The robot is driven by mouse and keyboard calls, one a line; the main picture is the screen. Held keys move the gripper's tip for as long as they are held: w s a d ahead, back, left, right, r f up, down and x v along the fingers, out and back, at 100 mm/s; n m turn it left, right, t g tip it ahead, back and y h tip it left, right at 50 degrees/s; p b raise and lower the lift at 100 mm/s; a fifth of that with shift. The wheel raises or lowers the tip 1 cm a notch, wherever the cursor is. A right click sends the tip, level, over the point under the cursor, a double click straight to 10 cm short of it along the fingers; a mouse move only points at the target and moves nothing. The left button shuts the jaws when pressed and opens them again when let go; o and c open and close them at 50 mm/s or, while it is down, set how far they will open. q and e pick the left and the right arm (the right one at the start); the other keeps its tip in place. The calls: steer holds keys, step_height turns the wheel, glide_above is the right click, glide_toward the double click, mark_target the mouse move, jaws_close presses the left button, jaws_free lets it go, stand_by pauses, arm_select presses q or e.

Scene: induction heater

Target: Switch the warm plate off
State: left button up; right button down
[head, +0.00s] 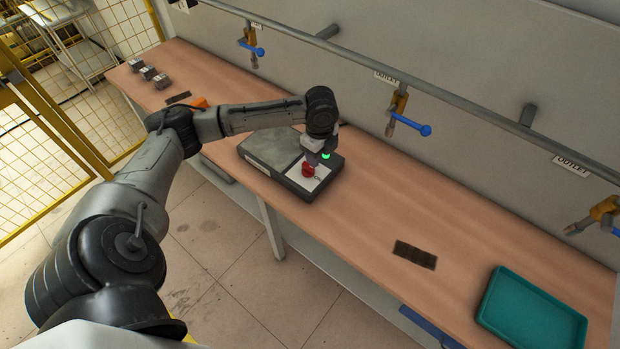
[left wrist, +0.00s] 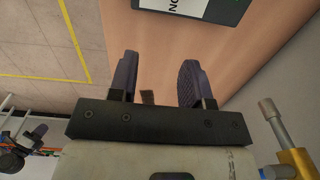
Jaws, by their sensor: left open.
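The warm plate (head: 268,150) is a flat grey box on the wooden bench. Its control panel at the right end carries a red knob (head: 308,170) and a lit green light (head: 326,155). My left gripper (head: 316,157) is over this panel, close to the knob and light; I cannot tell whether it touches either. In the left wrist view its two dark fingers (left wrist: 158,82) stand apart with nothing between them. A dark edge and white label of the warm plate (left wrist: 228,10) show at the top there. My right gripper is not in view.
Several small grey blocks (head: 148,72) sit at the bench's far left end. A teal tray (head: 535,312) and a dark mat (head: 415,255) lie to the right. A pipe and taps with blue handles (head: 412,124) run along the wall. Bench right of the plate is mostly clear.

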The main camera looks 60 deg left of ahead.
arm_select(q)
step_height(320, 180, up, 2)
steer(key=b, duration=0.2)
glide_above(308, 165)
step_height(308, 165, down, 12)
steer(key=shift+r+b, duration=0.1)
steer(key=shift+b, duration=0.75)
steer(key=shift+f, duration=0.7)
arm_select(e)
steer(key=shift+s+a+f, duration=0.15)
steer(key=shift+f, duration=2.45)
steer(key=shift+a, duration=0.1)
arm_select(q)
steer(key=shift+c, duration=0.9)
jaws_close()
